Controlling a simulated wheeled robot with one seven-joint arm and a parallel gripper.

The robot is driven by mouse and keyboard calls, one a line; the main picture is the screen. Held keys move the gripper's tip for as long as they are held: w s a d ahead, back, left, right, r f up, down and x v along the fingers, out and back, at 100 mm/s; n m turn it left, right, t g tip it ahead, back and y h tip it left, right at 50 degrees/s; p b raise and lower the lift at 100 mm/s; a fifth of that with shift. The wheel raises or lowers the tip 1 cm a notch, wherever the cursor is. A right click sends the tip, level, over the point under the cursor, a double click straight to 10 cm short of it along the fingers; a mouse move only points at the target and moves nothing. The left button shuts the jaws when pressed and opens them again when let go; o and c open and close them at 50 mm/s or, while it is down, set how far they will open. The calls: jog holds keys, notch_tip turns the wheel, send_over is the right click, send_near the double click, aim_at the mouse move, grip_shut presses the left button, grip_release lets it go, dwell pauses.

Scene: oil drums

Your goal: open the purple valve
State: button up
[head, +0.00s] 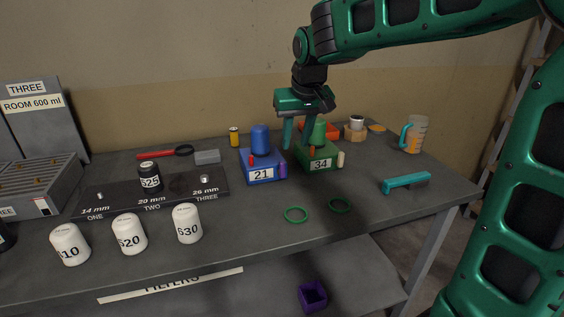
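A small purple upright piece (283,171), which may be the valve, stands at the right front corner of the blue block marked 21 (264,175). A blue drum (260,140) sits on that block, with a small red piece (251,160) at its left. I cannot tell the purple piece's setting. My gripper (298,147) hangs above and right of the purple piece, fingers pointing down and spread apart, with nothing seen between them. Its right finger partly covers the green drum (319,131) on the green block marked 34 (321,166).
A cream piece (340,159) stands by the green block. Green rings (296,215) and a teal-handled brush (407,182) lie to the front and right. White canisters (188,223) and a dark rack (102,207) fill the left. A purple box (313,296) sits on the lower shelf.

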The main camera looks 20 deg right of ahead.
aim_at(283, 162)
jog(key=x, duration=0.3)
jog(key=w+a+x, duration=0.1)
jog(key=x, duration=0.3)
jog(key=a+x, duration=0.1)
jog(key=x, duration=0.2)
jog(key=shift+w+f, duration=0.1)
jog(key=shift+w, duration=0.35)
jog(key=shift+c, duration=0.3)
grip_shut()
jog(key=shift+d, duration=0.15)
